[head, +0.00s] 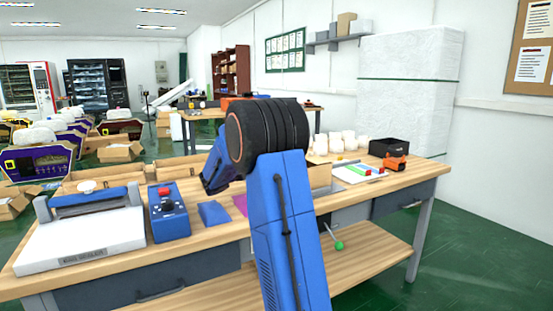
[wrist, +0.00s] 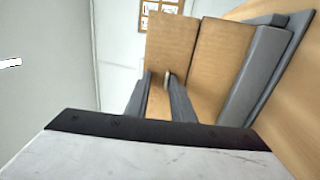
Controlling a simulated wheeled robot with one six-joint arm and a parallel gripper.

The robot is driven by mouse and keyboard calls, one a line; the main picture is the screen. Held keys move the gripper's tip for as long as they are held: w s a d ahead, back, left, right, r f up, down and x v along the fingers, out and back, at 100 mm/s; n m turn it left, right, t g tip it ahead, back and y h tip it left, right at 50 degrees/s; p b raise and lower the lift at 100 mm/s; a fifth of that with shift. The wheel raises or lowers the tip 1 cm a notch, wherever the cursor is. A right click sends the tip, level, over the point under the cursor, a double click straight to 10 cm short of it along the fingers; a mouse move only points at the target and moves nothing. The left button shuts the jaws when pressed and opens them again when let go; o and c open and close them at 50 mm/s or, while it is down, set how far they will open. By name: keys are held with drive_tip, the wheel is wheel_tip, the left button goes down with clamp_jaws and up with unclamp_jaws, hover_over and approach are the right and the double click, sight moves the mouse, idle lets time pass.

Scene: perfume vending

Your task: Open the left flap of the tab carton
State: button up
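The tab carton shows in the wrist view as brown cardboard, with a left panel (wrist: 172,40) and a right panel (wrist: 223,55) split by a dark seam. I cannot tell how far either panel is folded. My gripper (wrist: 158,76) is in front of the left panel's lower part. Its two grey fingers are apart, with cardboard visible between them and nothing clearly held. I cannot tell whether a fingertip touches the cardboard. In the head view my blue arm hides the gripper and most of the carton; a brown piece (head: 320,177) shows just right of the arm.
A grey fixture (wrist: 262,72) stands right of the carton. On the wooden bench (head: 375,201) are a white sealer (head: 85,240), a blue control box (head: 168,222) with a red button, white cups (head: 348,141), a black box (head: 390,147) and an orange device (head: 396,163).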

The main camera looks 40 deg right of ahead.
wheel_tip(320, 180, up, 9)
idle(0.4)
drive_tip(key=shift+a+f, duration=0.1)
drive_tip(key=shift+f, duration=0.05)
